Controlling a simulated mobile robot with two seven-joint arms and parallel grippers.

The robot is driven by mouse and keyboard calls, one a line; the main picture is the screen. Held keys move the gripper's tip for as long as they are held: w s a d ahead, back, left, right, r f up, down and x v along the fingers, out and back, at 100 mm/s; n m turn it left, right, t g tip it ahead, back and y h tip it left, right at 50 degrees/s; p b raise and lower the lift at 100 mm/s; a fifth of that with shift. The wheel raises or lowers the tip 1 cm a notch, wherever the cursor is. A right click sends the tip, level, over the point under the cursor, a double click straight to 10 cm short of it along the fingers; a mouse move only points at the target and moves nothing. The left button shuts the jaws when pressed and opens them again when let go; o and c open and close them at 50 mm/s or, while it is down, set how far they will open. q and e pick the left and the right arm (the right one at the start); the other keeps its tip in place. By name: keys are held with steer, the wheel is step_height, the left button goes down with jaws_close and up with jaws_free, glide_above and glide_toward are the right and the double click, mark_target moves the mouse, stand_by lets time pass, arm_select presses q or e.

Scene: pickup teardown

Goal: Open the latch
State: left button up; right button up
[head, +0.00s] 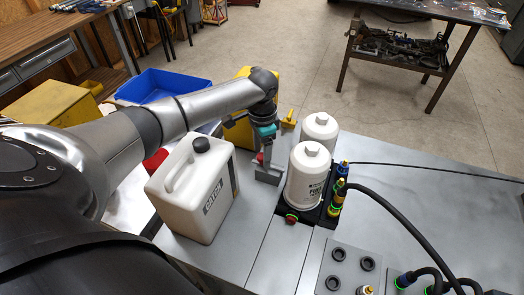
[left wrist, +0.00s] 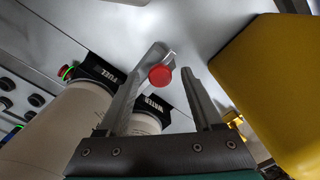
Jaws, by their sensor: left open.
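A red round knob (left wrist: 160,76) with a thin wire-like part beside it shows between the fingers of my left gripper (left wrist: 183,75) in the left wrist view. I cannot tell for sure if this is the latch. The fingers are apart, and the knob is nearer the left one; contact is unclear. In the head view my left gripper (head: 268,172) points down between the white jug and the white filters, with a bit of red beside it. A black block marked WATER (left wrist: 152,107) and one marked FUEL (left wrist: 100,70) hold the filters. My right gripper is out of view.
A white jug (head: 205,195) stands close left of the gripper. The front white filter (head: 306,178) and rear filter (head: 319,130) stand close right. A yellow container (left wrist: 275,70) is near the gripper. Hoses (head: 400,235) run at right.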

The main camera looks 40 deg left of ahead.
mark_target(262, 156)
arm_select(q)
step_height(262, 156, up, 15)
steer(key=shift+r+p, duration=0.15)
steer(key=shift+p, duration=0.3)
steer(key=shift+s, duration=0.1)
stand_by(0.5)
